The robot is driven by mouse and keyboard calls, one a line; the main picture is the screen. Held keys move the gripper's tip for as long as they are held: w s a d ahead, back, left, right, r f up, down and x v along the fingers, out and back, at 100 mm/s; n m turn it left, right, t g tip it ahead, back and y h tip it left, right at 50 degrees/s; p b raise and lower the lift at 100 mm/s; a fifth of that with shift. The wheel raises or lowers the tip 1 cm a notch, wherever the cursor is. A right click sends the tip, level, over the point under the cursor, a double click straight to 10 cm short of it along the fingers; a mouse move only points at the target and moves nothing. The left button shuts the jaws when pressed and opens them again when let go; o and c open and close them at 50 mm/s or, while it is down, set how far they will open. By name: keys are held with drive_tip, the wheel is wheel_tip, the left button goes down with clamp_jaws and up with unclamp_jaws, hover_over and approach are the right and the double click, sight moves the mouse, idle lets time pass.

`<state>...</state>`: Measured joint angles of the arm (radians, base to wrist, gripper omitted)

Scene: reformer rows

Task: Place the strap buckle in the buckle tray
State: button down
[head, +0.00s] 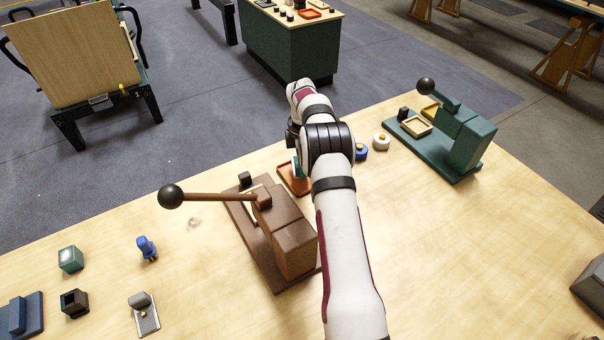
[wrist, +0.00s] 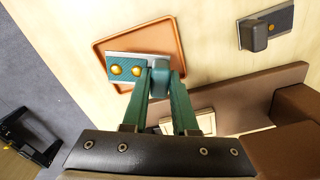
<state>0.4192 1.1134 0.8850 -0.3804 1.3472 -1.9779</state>
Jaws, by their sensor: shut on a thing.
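The strap buckle (wrist: 127,69), a patterned blue-grey plate with two brass studs and a grey block, is held between the teal fingers of my gripper (wrist: 160,90) in the wrist view. My gripper is shut on the grey block. An orange-brown tray with a raised rim, the likely buckle tray (wrist: 176,30), lies directly beyond and under the buckle. The plate's left end reaches over the tray's left side. I cannot tell how high the buckle is above the tray. In the head view the tray (head: 291,184) is partly covered by my arm, and the buckle is hidden.
A brown lever press (head: 290,238) stands close beside the tray, its lever reaching left. A teal press (head: 470,140) stands to the right. Another grey block on a studded plate (wrist: 256,38) lies at the wrist view's upper right.

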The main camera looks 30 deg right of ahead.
drive_tip(key=shift+f, duration=1.8)
drive_tip(key=shift+f, duration=0.1)
drive_tip(key=c, duration=0.7)
unclamp_jaws()
wheel_tip(320, 180, up, 12)
drive_tip(key=shift+r, duration=0.2)
drive_tip(key=s+a+r+m, duration=0.2)
drive_tip(key=s+a+r, duration=0.2)
drive_tip(key=a, duration=0.1)
drive_tip(key=s+a+r+m, duration=0.3)
drive_tip(key=s+a+r, duration=0.1)
drive_tip(key=a, duration=0.1)
drive_tip(key=s+a+r+m, duration=0.3)
drive_tip(key=s+a+r, duration=0.1)
drive_tip(key=a, duration=0.1)
drive_tip(key=shift+s+a+r+y, duration=0.1)
drive_tip(key=shift+s+a+y, duration=0.15)
drive_tip(key=shift+y, duration=0.15)
drive_tip(key=s+a+f+m, duration=0.1)
drive_tip(key=s+a+m, duration=0.2)
drive_tip(key=s, duration=0.5)
drive_tip(key=s+a+f+m, duration=0.1)
drive_tip(key=s+a+m, duration=0.3)
drive_tip(key=s, duration=0.4)
drive_tip(key=s+a+f+m+y, duration=0.1)
drive_tip(key=s+a+f+m, duration=0.1)
drive_tip(key=s, duration=0.7)
drive_tip(key=shift+a+f+m, duration=0.1)
drive_tip(key=shift+a+m, duration=0.6)
drive_tip(key=shift+m, duration=0.4)
